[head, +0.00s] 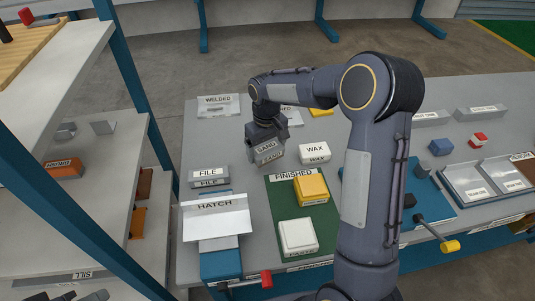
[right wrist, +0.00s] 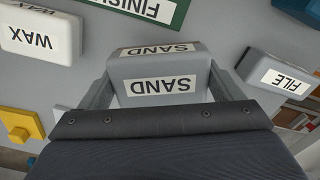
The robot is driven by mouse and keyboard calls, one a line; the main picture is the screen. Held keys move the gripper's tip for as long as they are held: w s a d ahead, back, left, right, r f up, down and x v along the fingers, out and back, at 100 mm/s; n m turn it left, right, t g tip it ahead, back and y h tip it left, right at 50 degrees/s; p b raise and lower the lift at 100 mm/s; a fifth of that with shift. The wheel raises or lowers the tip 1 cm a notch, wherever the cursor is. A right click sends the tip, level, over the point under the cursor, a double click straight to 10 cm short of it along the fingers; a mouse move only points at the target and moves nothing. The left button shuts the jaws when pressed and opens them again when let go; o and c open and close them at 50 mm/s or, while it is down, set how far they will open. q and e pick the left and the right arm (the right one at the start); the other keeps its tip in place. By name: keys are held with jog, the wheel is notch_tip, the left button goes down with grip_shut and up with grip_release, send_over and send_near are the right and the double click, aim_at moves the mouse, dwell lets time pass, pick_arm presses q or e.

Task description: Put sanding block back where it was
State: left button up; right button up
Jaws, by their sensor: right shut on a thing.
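The sanding block is a grey block labelled SAND (head: 267,152). In the right wrist view it shows upside down (right wrist: 160,69), between the two fingers. My right gripper (head: 264,140) is shut on it, over the table between the FILE block and the WAX block. I cannot tell whether the block touches the table top. My left gripper is not in view.
The FILE block (head: 210,178) stands to the left and the white WAX block (head: 314,153) to the right. A green FINISHED mat (head: 284,220) holds a yellow block (head: 310,188) and a white block (head: 298,237). A HATCH panel (head: 216,218) sits at the front left. A WELDED plate (head: 218,106) lies behind.

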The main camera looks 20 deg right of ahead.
aim_at(267, 156)
jog(key=shift+w+d+f, duration=0.2)
jog(key=shift+w+f, duration=0.05)
jog(key=shift+f, duration=0.15)
jog(key=shift+w+d+f, duration=0.1)
jog(key=shift+f, duration=0.8)
jog(key=shift+w+d+f, duration=0.1)
jog(key=shift+f, duration=0.8)
jog(key=shift+f, duration=0.1)
jog(key=o, duration=0.8)
jog(key=shift+a, duration=0.1)
jog(key=shift+c, duration=0.2)
